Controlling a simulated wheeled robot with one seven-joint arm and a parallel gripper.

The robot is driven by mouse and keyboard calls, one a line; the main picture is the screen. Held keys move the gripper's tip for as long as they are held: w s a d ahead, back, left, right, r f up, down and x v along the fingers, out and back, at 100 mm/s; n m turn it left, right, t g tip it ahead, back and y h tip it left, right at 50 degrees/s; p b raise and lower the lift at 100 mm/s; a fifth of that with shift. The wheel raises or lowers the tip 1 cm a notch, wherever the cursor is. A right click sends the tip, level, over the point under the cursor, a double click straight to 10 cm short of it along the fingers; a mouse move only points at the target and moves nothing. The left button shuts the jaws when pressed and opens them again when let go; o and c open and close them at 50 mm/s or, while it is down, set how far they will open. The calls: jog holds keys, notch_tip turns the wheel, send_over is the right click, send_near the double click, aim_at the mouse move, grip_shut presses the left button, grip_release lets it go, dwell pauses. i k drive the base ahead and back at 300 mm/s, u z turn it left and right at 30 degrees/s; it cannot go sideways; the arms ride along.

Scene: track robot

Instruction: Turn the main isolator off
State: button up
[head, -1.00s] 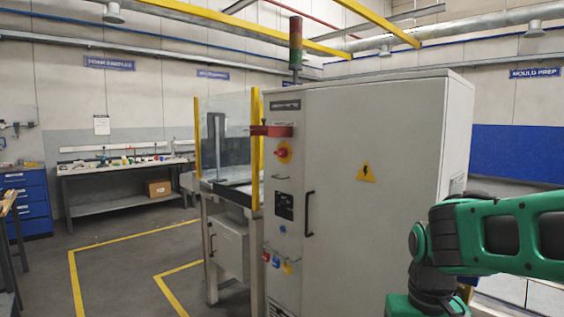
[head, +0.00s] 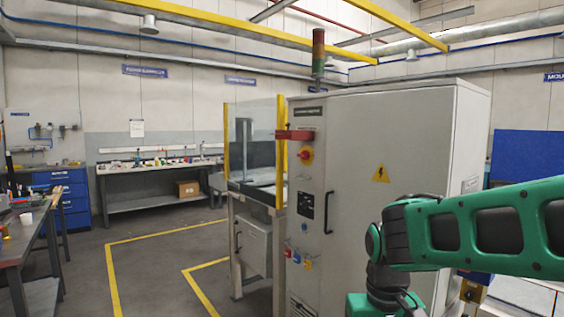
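The knob's exact setting is too small to read. My green arm crosses the lower right of the head view, in front of the cabinet's right part. My gripper is not in the picture.
A black door handle (head: 328,212) and coloured padlocks (head: 298,258) are on the cabinet. A guarded machine table (head: 258,190) adjoins its left side. A workbench (head: 25,235) stands at the left edge. The floor between, with yellow lines (head: 165,236), is clear.

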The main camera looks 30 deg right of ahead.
aim_at(304, 155)
jog(key=i, duration=0.95)
jog(key=u, duration=0.05)
